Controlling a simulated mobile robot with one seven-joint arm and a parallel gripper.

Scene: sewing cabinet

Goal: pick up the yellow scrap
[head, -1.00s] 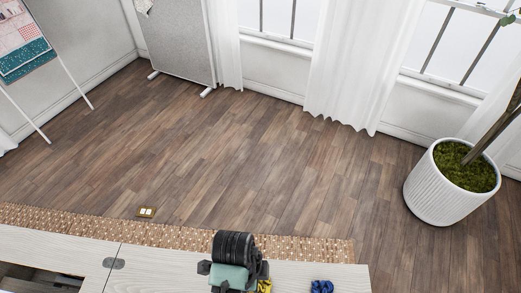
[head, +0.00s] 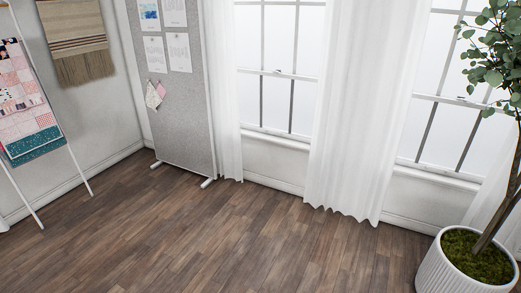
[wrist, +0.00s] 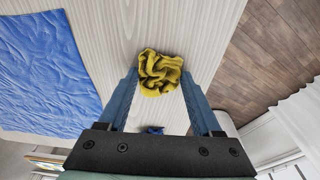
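The yellow scrap (wrist: 160,72) is a crumpled piece of cloth in the wrist view. It fills the gap between the two blue fingertips of my gripper (wrist: 160,76), with a finger against each side. My gripper is shut on it, and it looks larger and nearer than the blue scrap, so it seems held above the pale wood top (wrist: 110,45). Neither the scrap nor my gripper shows in the head view.
A dark blue scrap (wrist: 153,130) lies on the top, partly hidden. A big blue cloth (wrist: 45,65) lies at the left. Floor (wrist: 275,55) shows past the top's edge. The head view has a pinboard (head: 180,110), a potted plant (head: 455,270) and clear floor (head: 230,240).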

